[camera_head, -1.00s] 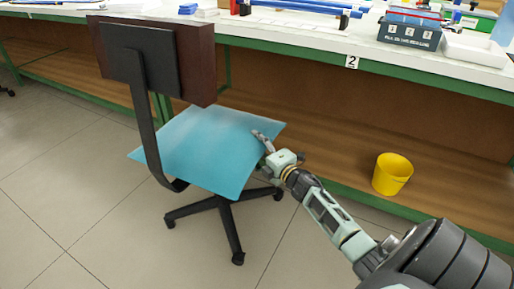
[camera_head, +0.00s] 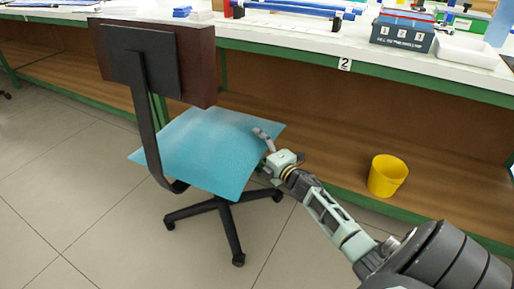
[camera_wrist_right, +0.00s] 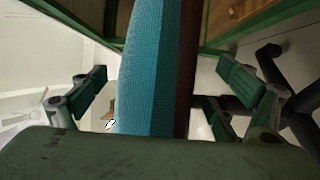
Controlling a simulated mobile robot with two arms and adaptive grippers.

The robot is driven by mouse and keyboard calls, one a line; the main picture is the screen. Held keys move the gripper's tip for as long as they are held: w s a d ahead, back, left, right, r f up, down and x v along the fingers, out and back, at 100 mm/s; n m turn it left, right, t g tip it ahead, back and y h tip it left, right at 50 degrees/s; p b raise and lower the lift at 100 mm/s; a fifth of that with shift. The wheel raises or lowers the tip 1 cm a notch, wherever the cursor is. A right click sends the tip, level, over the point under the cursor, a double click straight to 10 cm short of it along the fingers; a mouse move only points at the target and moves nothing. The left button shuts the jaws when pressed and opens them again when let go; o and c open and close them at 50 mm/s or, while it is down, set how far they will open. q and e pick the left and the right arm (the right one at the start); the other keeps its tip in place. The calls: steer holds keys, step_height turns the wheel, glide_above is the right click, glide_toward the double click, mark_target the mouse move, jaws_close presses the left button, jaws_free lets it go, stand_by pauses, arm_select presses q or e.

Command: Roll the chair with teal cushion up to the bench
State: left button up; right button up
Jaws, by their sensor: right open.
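The chair with the teal cushion (camera_head: 205,148) stands in front of the bench (camera_head: 420,76), its dark backrest (camera_head: 190,62) toward me and its seat's far side near the bench front. My right gripper (camera_head: 264,138) is at the right edge of the cushion. In the right wrist view the cushion edge (camera_wrist_right: 150,75) runs between the spread fingers of the right gripper (camera_wrist_right: 162,85), with gaps visible on both sides. My left gripper is not in view.
A yellow bucket (camera_head: 387,175) stands on the bench's lower shelf, right of the chair. A dark box (camera_head: 402,36) and blue rods (camera_head: 300,8) lie on the bench top. The tiled floor left of the chair (camera_head: 60,190) is clear.

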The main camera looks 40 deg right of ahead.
steer(key=shift+f, duration=0.15)
steer(key=shift+s, duration=0.25)
steer(key=s, duration=1.1)
steer(key=shift+s+a, duration=0.2)
steer(key=shift+s, duration=0.05)
